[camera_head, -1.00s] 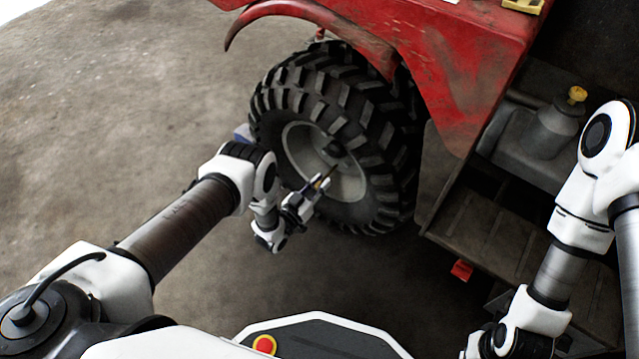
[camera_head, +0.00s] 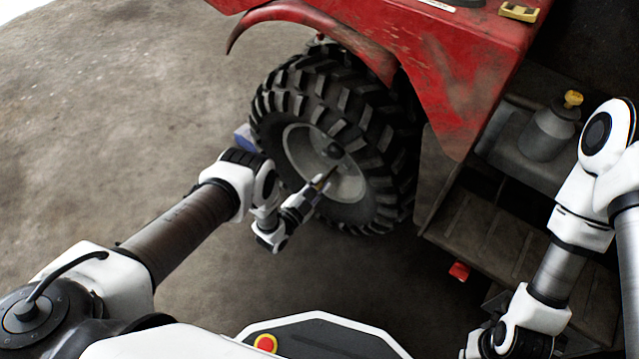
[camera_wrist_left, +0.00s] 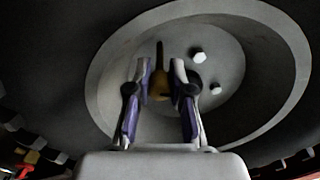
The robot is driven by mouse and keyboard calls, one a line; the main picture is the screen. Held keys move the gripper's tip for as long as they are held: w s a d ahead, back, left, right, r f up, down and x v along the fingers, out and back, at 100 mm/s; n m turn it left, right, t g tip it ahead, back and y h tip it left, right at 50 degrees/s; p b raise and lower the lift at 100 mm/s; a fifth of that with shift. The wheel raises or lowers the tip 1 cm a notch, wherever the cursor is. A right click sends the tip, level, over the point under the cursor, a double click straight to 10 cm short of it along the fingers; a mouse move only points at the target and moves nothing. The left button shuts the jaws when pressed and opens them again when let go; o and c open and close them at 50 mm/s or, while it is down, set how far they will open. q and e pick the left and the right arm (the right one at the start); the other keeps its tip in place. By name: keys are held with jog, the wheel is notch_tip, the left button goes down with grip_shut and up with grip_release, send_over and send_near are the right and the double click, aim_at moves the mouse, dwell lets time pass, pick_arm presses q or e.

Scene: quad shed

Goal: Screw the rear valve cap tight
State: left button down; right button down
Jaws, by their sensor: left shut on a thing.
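The rear wheel (camera_head: 340,135) of the red quad stands upright with its grey rim (camera_head: 300,150) facing me. In the left wrist view my left gripper (camera_wrist_left: 161,75) is shut on a small brass-coloured piece, which looks like the valve cap (camera_wrist_left: 158,86). A thin stem (camera_wrist_left: 159,55) runs from it toward the rim. The fingers hide the sides of the cap, and how far it is screwed on cannot be told.
The red fender (camera_head: 330,35) curves above the tyre. A footwell (camera_head: 500,215) and a grey bottle (camera_head: 548,133) with a yellow cap are on the right. A blue object (camera_head: 243,136) is partly hidden behind the tyre. Bare concrete floor (camera_head: 120,120) lies to the left.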

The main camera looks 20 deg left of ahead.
pick_arm(q)
jog(key=m, duration=0.4)
jog(key=shift+m+p, duration=0.3)
jog(key=shift+p, duration=0.05)
jog(key=m, duration=0.4)
jog(key=shift+m, duration=0.3)
jog(key=c, duration=1)
grip_release()
jog(key=v, duration=1.2)
